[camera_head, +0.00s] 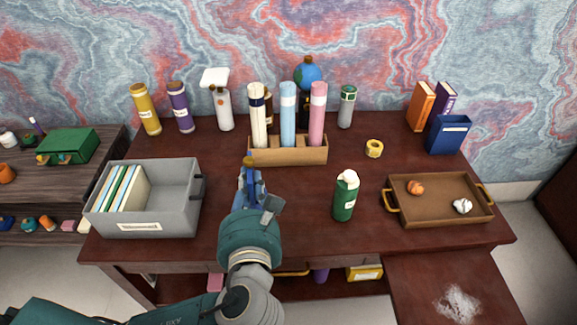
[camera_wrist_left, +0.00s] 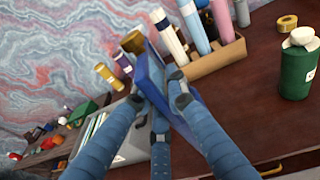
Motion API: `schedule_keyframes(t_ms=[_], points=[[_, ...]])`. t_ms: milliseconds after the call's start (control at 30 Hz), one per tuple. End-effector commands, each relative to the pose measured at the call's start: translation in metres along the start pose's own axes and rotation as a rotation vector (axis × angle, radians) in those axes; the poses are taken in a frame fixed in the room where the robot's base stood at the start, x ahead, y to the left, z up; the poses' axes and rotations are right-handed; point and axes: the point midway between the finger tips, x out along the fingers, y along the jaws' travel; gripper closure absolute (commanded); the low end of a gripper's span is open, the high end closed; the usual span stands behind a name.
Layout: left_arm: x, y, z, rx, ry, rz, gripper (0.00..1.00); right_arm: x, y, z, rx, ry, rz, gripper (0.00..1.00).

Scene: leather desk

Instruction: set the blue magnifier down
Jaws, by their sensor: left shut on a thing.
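My left gripper (camera_head: 252,184) reaches in from the bottom of the head view, over the middle of the desk between the grey bin and the green bottle. It is shut on the blue magnifier (camera_head: 248,163), seen almost edge-on with a gold-brown tip. In the left wrist view the magnifier's blue body (camera_wrist_left: 151,72) stands tilted between the fingers of the gripper (camera_wrist_left: 159,92), which hide part of it. I cannot tell how far it is above the desk. My right gripper is not in view.
A wooden holder with rolled tubes (camera_head: 290,157) stands just behind the gripper. The grey bin (camera_head: 150,222) is left, the green bottle (camera_head: 343,203) right, and a brown tray (camera_head: 435,216) farther right. The desk (camera_head: 295,205) is clear between gripper and bottle.

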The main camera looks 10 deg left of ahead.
Motion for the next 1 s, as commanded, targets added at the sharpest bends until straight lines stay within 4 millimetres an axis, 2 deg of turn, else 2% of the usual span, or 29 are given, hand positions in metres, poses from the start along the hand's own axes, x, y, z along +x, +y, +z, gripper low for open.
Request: schedule_keyframes(t_ms=[100, 300, 500, 700, 833, 933, 1000], points=[[0.027, -0.01, 0.017, 0.013, -0.011, -0.08, 1.0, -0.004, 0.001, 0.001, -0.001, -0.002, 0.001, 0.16], [0.066, -0.029, 0.051, 0.036, -0.013, -0.234, 1.0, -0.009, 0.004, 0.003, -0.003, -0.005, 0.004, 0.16], [0.085, -0.043, 0.091, 0.056, -0.013, -0.362, 1.0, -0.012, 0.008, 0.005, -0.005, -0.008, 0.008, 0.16], [0.09, -0.05, 0.118, 0.068, -0.009, -0.437, 1.0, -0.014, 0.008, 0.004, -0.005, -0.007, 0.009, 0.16], [0.092, -0.051, 0.118, 0.069, -0.003, -0.457, 1.0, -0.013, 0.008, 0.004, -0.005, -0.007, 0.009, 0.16], [0.094, -0.052, 0.1, 0.069, 0.003, -0.459, 1.0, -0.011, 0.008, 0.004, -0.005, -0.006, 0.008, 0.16], [0.097, -0.051, 0.08, 0.07, 0.007, -0.458, 1.0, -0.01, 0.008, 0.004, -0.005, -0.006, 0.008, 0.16]])
